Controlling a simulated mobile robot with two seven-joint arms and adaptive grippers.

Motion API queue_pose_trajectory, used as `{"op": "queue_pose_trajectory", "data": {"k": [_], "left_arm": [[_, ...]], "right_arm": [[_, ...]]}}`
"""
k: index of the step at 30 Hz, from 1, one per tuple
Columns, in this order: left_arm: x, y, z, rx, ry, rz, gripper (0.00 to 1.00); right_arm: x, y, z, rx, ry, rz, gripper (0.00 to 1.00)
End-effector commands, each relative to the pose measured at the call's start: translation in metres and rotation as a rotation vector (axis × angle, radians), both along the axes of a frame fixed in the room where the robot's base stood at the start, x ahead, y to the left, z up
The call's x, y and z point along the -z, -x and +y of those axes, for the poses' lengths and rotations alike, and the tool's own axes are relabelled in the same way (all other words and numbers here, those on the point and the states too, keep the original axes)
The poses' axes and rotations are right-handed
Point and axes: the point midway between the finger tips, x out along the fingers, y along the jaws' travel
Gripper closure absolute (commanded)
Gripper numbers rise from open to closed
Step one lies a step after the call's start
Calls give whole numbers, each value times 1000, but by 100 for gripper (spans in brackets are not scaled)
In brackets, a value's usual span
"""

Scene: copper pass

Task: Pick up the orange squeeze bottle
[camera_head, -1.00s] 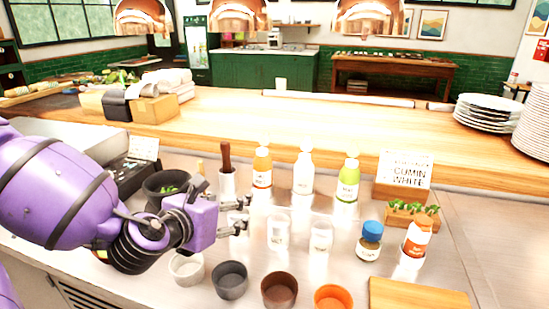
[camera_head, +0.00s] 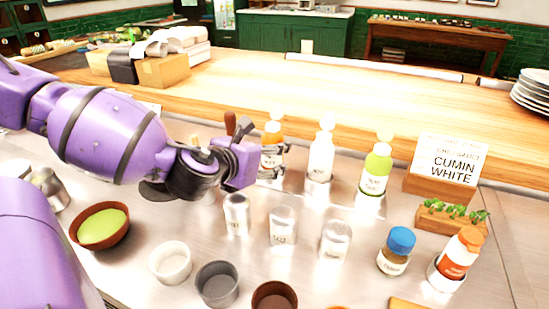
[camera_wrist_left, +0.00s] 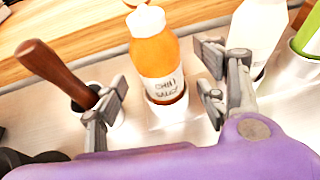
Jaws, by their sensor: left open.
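The orange squeeze bottle (camera_head: 273,155) has a white cap and a chili sauce label. It stands upright in the back row, partly hidden by my left gripper in the head view. It also shows in the left wrist view (camera_wrist_left: 160,55), standing in a metal holder. My left gripper (camera_head: 264,150) is open at the bottle. In the left wrist view its two fingers (camera_wrist_left: 160,88) are spread to either side of the bottle, with gaps visible between them and it. Contact is not visible. My right gripper is not in view.
A white bottle (camera_head: 321,155) and a green bottle (camera_head: 376,170) stand to the right. A brown-handled tool (camera_wrist_left: 58,75) is left of the bottle. Clear shakers (camera_head: 283,226), bowls (camera_head: 171,263) and a blue-capped jar (camera_head: 396,250) stand in front. A sign (camera_head: 449,160) stands right.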

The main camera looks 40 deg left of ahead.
Motion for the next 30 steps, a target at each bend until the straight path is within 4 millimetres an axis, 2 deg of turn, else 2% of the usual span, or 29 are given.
{"op": "queue_pose_trajectory", "data": {"k": [1, 4, 12, 21, 30], "left_arm": [[7, -8, 0, -1, 5, -1, 35], [9, -17, 2, -1, 4, -1, 35], [8, -20, 2, 0, 0, 0, 35], [8, -20, 2, 0, 0, 1, 71], [7, -20, 2, 0, -1, -1, 71]], "right_arm": [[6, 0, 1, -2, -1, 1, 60], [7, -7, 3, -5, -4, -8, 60], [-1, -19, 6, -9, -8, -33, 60], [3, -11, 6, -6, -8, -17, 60], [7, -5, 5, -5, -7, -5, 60]]}}
